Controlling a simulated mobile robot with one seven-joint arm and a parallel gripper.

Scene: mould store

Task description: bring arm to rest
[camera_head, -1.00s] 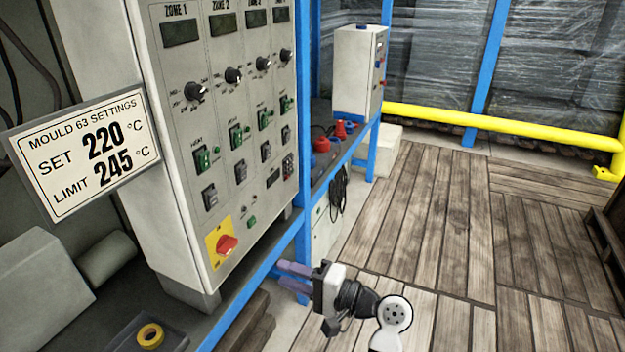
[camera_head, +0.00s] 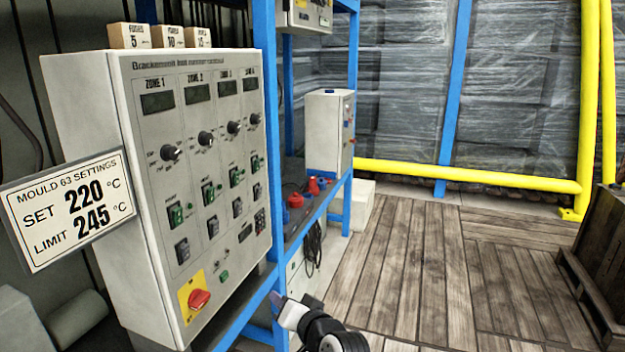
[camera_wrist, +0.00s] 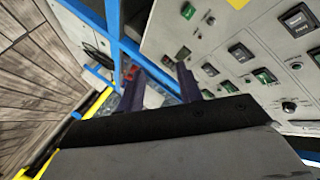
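My gripper (camera_head: 281,305) is at the bottom middle of the head view, its lower arm cut off by the frame edge. It is in front of the blue frame, to the right of the control cabinet's lower corner. In the wrist view my gripper (camera_wrist: 161,72) shows two purple fingers with a gap between them and nothing held. The control cabinet (camera_head: 130,200) has zone displays, knobs, green and black switches and a red rotary switch (camera_head: 200,299) on a yellow plate. The gripper appears apart from the panel.
A sign (camera_head: 70,208) reads set 220 °C, limit 245 °C. Small labelled blocks (camera_head: 168,37) stand on the cabinet. A blue frame (camera_head: 265,130), a smaller grey box (camera_head: 325,130) and red plugs (camera_head: 313,186) stand beyond. The plank floor (camera_head: 400,270) is open; a yellow rail (camera_head: 460,173) crosses the back.

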